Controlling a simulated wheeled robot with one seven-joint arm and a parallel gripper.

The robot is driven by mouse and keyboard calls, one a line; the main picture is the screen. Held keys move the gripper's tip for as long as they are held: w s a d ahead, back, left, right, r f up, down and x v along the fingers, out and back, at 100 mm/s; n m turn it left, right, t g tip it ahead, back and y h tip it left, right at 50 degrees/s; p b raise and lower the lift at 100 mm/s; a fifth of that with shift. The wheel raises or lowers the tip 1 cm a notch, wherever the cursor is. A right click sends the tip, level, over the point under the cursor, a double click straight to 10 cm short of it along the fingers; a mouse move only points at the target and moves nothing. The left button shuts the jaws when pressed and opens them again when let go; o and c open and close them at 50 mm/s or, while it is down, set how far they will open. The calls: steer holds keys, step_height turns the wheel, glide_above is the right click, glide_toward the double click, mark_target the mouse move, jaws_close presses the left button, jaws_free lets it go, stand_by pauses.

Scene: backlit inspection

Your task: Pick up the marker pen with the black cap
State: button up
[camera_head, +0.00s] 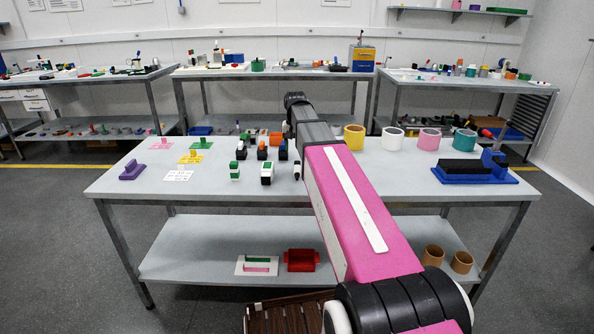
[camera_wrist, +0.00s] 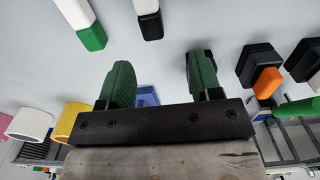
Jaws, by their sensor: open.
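The marker pen with the black cap (camera_wrist: 150,25) has a white body and lies on the pale tabletop, at the top of the wrist view. It appears in the head view as a small white and black item (camera_head: 297,171) just left of my arm. A white marker pen with a green cap (camera_wrist: 90,38) lies to its left in the wrist view. My gripper (camera_wrist: 160,72) is open, its two green fingers apart with nothing between them. The black-capped pen is beyond the fingertips, not touching them. My arm hides the gripper's fingers in the head view.
Black blocks with orange and green parts (camera_wrist: 264,82) stand close to the right finger in the wrist view. A yellow roll (camera_head: 354,137) and other rolls stand to the right of my arm. A blue fixture (camera_head: 450,178) is at the table's right. The table's front left is mostly clear.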

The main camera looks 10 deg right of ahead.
steer(key=shift+s+d+f, duration=0.1)
steer(key=shift+d+f, duration=0.1)
steer(key=shift+f, duration=1.5)
steer(key=shift+d+f, duration=0.2)
steer(key=shift+f, duration=1.5)
steer(key=c, duration=1)
